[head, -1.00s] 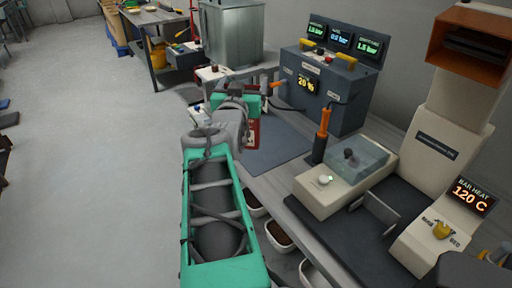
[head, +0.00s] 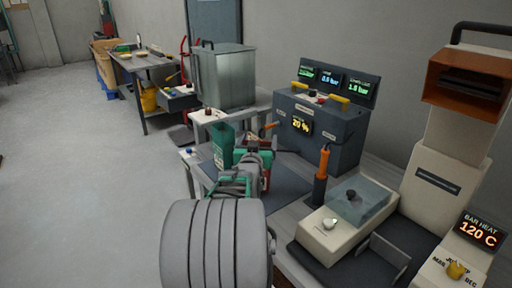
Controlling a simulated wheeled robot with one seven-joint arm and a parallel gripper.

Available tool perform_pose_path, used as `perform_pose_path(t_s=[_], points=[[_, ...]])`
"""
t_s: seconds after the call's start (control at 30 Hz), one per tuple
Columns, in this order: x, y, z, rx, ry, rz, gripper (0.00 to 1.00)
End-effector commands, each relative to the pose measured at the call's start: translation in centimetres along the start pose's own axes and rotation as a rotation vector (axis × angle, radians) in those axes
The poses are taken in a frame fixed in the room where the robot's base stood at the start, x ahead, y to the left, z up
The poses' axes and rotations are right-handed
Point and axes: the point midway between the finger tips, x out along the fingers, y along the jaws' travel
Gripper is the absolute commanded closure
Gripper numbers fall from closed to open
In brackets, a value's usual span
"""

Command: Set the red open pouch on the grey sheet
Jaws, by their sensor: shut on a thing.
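The red open pouch (head: 266,179) shows only as a narrow red strip beside my gripper, and most of it is hidden by my arm. My gripper (head: 262,160) is shut on the pouch, over or close to the grey sheet. The grey sheet (head: 291,182) lies flat on the bench in front of the dark control box, with its left part hidden behind my arm. I cannot tell whether the pouch touches the sheet.
A dark control box (head: 318,128) with lit displays stands behind the sheet. An orange-handled tool (head: 322,170) stands upright to its right, near a cream sealing machine (head: 335,225). A green item (head: 223,146) and a metal tank (head: 225,78) are at left.

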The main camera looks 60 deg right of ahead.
Motion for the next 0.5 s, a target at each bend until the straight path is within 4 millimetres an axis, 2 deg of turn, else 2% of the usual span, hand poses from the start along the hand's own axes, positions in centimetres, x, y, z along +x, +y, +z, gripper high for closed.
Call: perform_pose_path(t_s=[0.03,0.1,0.47,0.5], points=[[0.0,0.16,1.12,0.0,-0.002,0.002,0.38],[0.03,0.34,1.67,-0.001,0.0,0.006,0.38],[0.02,0.42,2.04,0.0,0.002,0.007,0.38],[0.0,0.42,1.96,0.0,-0.001,0.007,0.12]])
